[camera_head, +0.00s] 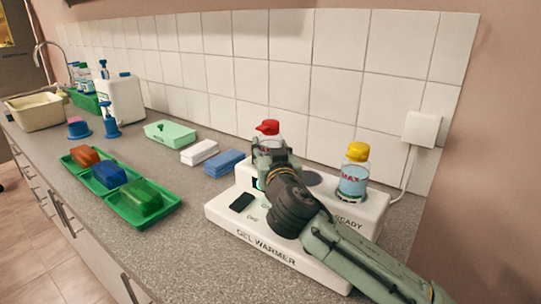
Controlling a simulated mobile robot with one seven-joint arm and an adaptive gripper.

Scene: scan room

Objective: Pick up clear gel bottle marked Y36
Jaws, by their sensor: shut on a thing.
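A clear bottle with a red cap (268,127) is at the left side of the white gel warmer (330,205). My gripper (270,150) is shut on this bottle and hides most of its body. No Y36 mark is readable on it, and I cannot tell whether its base touches the warmer. My arm crosses in front of the warmer from the lower right.
Left of the warmer lie a blue cloth stack (225,163), a white stack (199,152) and a pale green box (170,132). A green tray (165,216) holds coloured blocks. The tiled wall is close behind. A white wall box (422,129) with a cable is at right.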

